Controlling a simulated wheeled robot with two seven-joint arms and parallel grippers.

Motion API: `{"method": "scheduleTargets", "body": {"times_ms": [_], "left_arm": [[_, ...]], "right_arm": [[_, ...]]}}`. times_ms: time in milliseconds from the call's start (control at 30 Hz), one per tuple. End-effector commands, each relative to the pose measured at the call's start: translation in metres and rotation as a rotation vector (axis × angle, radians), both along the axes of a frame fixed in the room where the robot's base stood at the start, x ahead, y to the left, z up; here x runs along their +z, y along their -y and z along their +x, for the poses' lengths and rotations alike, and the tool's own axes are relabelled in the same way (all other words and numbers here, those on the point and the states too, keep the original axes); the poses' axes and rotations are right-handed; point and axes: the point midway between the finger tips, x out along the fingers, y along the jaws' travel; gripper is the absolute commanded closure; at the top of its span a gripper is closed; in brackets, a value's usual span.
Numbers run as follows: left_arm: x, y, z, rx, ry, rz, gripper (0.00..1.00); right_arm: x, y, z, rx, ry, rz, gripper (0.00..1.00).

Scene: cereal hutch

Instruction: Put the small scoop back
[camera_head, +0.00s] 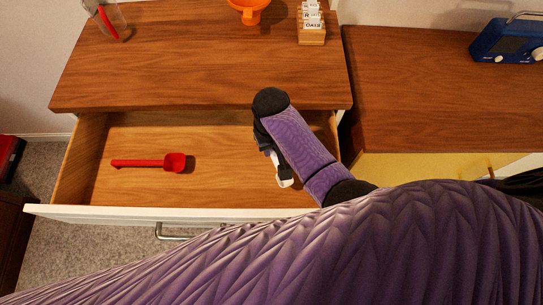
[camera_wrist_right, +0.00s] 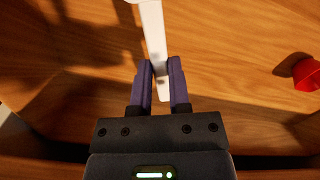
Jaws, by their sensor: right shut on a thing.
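My right gripper (camera_head: 266,146) is over the right part of the open drawer (camera_head: 215,190). It is shut on a narrow white handled piece, likely the small scoop (camera_head: 284,182). In the right wrist view the white handle (camera_wrist_right: 153,35) runs up between the two fingers (camera_wrist_right: 161,68) and leaves the top of the picture, so its far end is hidden there. A red scoop (camera_head: 150,163) lies in the left part of the drawer, apart from the gripper. Part of its red bowl shows in the wrist view (camera_wrist_right: 307,73). My left gripper is not in view.
The wooden hutch top (camera_head: 190,70) lies behind the drawer. On it stand a clear container (camera_head: 110,18) with a red item, an orange funnel-like piece (camera_head: 250,10) and a card holder (camera_head: 312,36). A blue radio (camera_head: 507,42) stands on the right counter. The drawer's middle is clear.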

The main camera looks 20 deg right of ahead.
Motion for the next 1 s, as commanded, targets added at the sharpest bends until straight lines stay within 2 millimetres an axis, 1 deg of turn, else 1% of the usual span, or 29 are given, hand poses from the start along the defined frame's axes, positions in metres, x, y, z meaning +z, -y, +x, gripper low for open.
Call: {"method": "scheduleTargets", "body": {"times_ms": [67,200,233,267,467,567,600,667,700,733,767,1000], "left_arm": [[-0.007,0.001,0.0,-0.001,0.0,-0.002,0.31],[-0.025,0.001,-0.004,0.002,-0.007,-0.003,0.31],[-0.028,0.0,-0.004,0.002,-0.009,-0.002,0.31],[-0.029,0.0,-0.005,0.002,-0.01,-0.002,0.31],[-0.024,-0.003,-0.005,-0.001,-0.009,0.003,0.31],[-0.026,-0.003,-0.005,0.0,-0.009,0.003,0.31],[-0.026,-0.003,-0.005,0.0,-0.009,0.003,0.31],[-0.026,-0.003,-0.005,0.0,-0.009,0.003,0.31],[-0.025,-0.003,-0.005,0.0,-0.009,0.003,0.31],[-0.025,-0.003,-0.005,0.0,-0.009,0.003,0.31],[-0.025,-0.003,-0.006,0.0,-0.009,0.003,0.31],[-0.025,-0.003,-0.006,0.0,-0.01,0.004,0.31]], "right_arm": [[-0.011,0.0,0.0,0.0,-0.001,0.0,1.0],[-0.041,0.0,0.0,0.0,-0.002,0.0,1.0],[-0.045,0.0,0.0,0.0,-0.002,0.0,1.0],[-0.047,0.0,0.0,0.0,-0.001,0.0,1.0],[-0.043,0.0,0.0,0.0,0.002,0.0,1.0],[-0.046,0.0,0.0,0.0,0.001,0.0,1.0],[-0.046,0.0,0.0,0.0,0.001,0.0,0.74],[-0.046,0.0,0.0,0.0,0.002,0.0,0.61],[-0.045,0.0,0.0,0.0,0.001,0.0,0.53],[-0.045,0.0,0.0,0.0,0.001,0.0,0.46],[-0.045,0.0,0.0,0.0,0.001,0.0,0.43],[-0.045,0.0,0.0,0.0,0.001,0.0,0.43]]}}
